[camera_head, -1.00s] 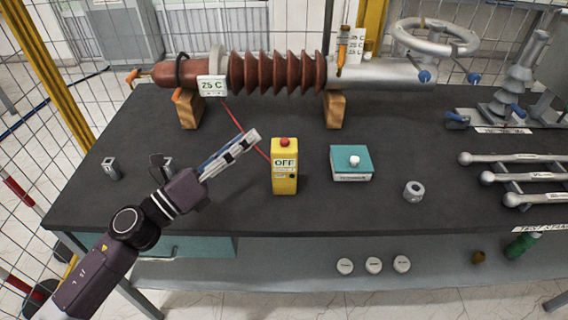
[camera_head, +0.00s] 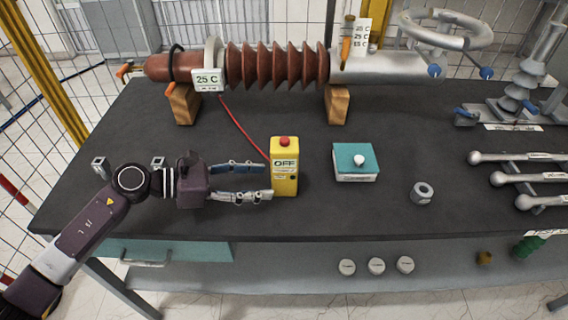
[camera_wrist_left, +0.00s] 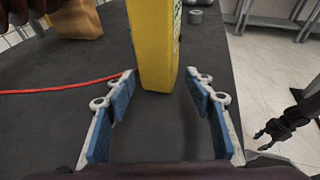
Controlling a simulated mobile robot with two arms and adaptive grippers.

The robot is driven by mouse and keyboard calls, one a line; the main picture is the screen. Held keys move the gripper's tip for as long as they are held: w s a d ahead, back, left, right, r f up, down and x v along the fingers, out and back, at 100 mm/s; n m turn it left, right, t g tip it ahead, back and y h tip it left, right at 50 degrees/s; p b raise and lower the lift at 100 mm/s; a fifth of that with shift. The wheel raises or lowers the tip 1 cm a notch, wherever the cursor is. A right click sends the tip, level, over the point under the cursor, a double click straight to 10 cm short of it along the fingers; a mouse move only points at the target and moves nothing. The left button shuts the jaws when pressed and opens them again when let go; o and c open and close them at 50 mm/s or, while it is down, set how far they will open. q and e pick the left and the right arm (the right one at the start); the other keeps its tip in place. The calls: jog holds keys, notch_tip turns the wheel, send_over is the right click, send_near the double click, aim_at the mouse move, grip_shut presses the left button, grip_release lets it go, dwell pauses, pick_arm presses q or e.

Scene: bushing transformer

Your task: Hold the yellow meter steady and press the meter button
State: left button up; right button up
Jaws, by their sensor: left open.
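The yellow meter (camera_head: 285,170) stands upright on the dark table, with a red button (camera_head: 285,141) on top and a display reading OFF. It also shows in the left wrist view (camera_wrist_left: 156,45), just beyond the fingertips and between their lines. My left gripper (camera_head: 268,180) is open, with its fingers pointing right at the meter's left side. In the left wrist view the open fingers (camera_wrist_left: 163,84) have blue pads and hold nothing. In the head view the fingertips are close to the meter; contact cannot be told.
A red cable (camera_head: 240,127) runs from the meter up to the brown ribbed bushing (camera_head: 277,66) on wooden blocks (camera_head: 338,105). A teal-topped box (camera_head: 354,162) and a metal nut (camera_head: 422,193) lie to the right. Metal rods (camera_head: 525,178) lie farther right.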

aim_at(280, 181)
pick_arm(q)
jog(key=shift+b+x, duration=0.5)
jog(key=shift+x, duration=2.4)
pick_arm(e)
jog(key=shift+f, duration=0.4)
pick_arm(q)
jog(key=c, duration=0.7)
pick_arm(e)
jog(key=shift+a, duration=0.1)
grip_shut()
jog(key=shift+w, duration=0.1)
